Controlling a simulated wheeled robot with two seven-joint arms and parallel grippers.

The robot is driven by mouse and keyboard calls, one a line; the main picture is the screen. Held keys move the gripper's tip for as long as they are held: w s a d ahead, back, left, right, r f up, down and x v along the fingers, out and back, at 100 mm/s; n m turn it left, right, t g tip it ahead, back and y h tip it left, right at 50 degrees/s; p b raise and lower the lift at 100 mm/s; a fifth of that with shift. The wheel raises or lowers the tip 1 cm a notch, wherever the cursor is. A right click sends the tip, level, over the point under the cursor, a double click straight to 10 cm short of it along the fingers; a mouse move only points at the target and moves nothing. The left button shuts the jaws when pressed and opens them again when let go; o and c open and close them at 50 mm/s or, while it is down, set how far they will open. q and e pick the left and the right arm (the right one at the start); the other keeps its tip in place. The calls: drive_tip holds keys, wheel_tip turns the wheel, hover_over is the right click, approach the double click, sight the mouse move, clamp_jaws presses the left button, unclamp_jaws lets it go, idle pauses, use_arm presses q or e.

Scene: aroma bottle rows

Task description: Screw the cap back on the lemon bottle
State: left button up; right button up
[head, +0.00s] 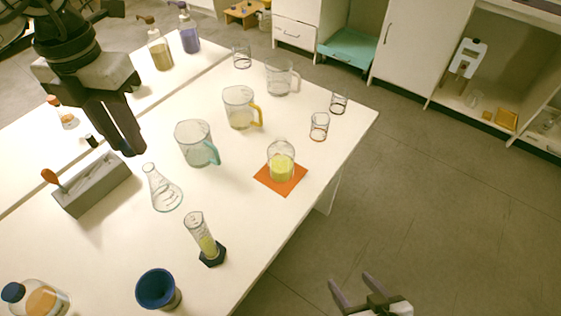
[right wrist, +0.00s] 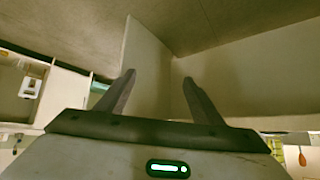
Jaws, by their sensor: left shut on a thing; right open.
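My left gripper (head: 126,150) is shut on a small dark thing at its fingertips, mostly hidden; I cannot tell if it is a cap. It hangs over the table beside the grey block. No bottle is clearly readable as lemon. A clear round vessel with yellow liquid (head: 281,164) stands on an orange mat (head: 291,187); no cap shows on it. A bottle with a blue cap and orange label (head: 40,299) is at the lower left. My right gripper (head: 365,285) is open and empty, off the table's edge; it also shows open in the right wrist view (right wrist: 158,85).
A grey block (head: 95,187), conical flask (head: 163,190), cylinder (head: 205,240), blue-rimmed cup (head: 158,289) and teal-handled jug (head: 194,143) crowd the table. A small black piece (head: 91,140) lies behind the block. Pump bottles (head: 160,53) stand at the back. The floor at right is clear.

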drive_tip(key=shift+o, duration=1.3)
drive_tip(key=w+r+t+b, duration=0.1)
drive_tip(key=w+r+t, duration=0.1)
drive_tip(key=w, duration=0.4)
drive_tip(key=shift+b, duration=0.35)
use_arm(q)
drive_tip(key=w+d+f+m+b, duration=0.3)
drive_tip(key=w+d+m, duration=0.4)
drive_tip(key=d, duration=0.6)
drive_tip(key=w+d+f+m+b, duration=0.3)
drive_tip(key=w+d+m, duration=0.3)
drive_tip(key=d, duration=0.6)
drive_tip(key=shift+w+d+f+m, duration=0.25)
drive_tip(key=shift+w+d+m, duration=0.15)
drive_tip(key=shift+w, duration=0.3)
use_arm(e)
drive_tip(key=n+t+y, duration=0.4)
drive_tip(key=y, duration=0.3)
approach(281, 155)
drive_tip(key=shift+w+d+f, duration=0.15)
drive_tip(key=shift+d+f, duration=0.05)
drive_tip(key=shift+f, duration=0.6)
drive_tip(key=shift+w+d+f, duration=0.1)
drive_tip(key=shift+d+f, duration=0.1)
drive_tip(key=shift+f, duration=0.6)
drive_tip(key=x, duration=1.2)
drive_tip(key=shift+w+d+r, duration=0.1)
drive_tip(key=shift+r, duration=0.15)
